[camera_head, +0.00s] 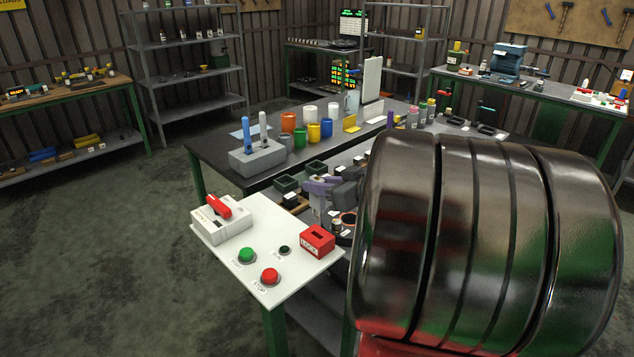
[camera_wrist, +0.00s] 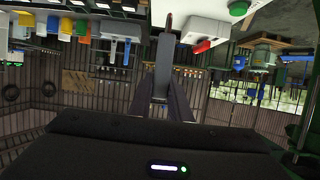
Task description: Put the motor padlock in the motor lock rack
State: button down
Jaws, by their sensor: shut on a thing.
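My gripper (camera_wrist: 165,75) is shut on a narrow grey thing (camera_wrist: 164,52) with a brownish, curved end, taken to be the motor padlock; its full shape is not clear. In the head view my gripper (camera_head: 322,188) is small and purple-grey, beyond the panel's back right edge and apart from the red box. The red box marked LOCK (camera_head: 317,240), with a dark slot in its top, stands on the right of the white panel (camera_head: 262,278). I take it for the motor lock rack. It cannot be made out for sure in the wrist view.
The panel also bears a grey switch box with a red lever (camera_head: 217,207), a green button (camera_head: 246,256) and a red button (camera_head: 270,276). A dark table (camera_head: 215,150) with coloured cups stands behind. My arm hides much of the right side.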

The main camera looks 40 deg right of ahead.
aim_at(318, 215)
jog(key=shift+f, duration=2.4)
jog(key=shift+f, duration=2.1)
dwell(0.4)
jog(key=c, duration=1.6)
grip_release()
jog(key=shift+o, duration=0.2)
jog(key=v, duration=1.3)
jog(key=shift+s, duration=0.35)
jog(key=shift+w+r, duration=0.1)
